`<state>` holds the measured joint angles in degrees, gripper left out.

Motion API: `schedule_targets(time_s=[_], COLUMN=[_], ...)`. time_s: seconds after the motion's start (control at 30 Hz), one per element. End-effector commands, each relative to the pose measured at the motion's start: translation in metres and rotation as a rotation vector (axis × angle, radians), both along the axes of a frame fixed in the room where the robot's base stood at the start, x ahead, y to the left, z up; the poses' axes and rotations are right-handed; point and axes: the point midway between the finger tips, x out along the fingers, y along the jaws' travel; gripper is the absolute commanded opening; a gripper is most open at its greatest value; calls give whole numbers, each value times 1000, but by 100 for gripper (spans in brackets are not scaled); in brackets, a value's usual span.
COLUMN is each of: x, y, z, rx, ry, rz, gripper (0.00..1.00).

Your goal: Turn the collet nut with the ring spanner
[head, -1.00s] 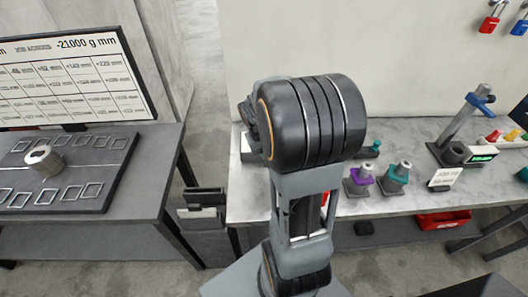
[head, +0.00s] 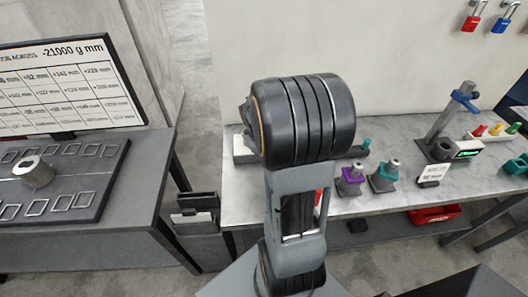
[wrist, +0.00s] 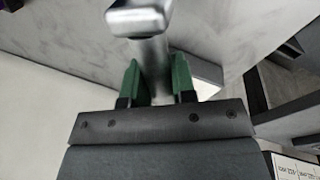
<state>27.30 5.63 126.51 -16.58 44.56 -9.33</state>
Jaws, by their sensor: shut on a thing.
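In the wrist view my gripper (wrist: 157,78) has its two green fingers shut on a silver metal bar, seemingly the ring spanner (wrist: 142,20). Its wider end is at the top edge; whether that end is a ring I cannot tell. In the head view my arm hides the gripper and the spanner. On the light bench stand a holder with a purple collar (head: 351,178) and one with a teal collar (head: 384,176), each with a metal top. Another teal-topped piece (head: 362,147) lies partly behind my arm. Which one carries the collet nut I cannot tell.
A red bin (head: 433,215) sits below. At left, a dark table (head: 130,195) carries a metal cylinder (head: 36,172). A floor gap separates them.

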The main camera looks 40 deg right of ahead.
Motion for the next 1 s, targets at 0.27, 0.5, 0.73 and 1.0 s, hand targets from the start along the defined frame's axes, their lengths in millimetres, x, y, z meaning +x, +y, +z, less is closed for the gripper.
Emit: schedule_targets(time_s=[0.27,0.5,0.73,1.0], x=[0,0,0,0], y=[-2,-7,-19,-24], z=[1,2,2,1], rx=[-1,-1,-1,-1], ry=[-2,-1,-2,-2], rz=[10,45,140,185], gripper=[0,0,0,0])
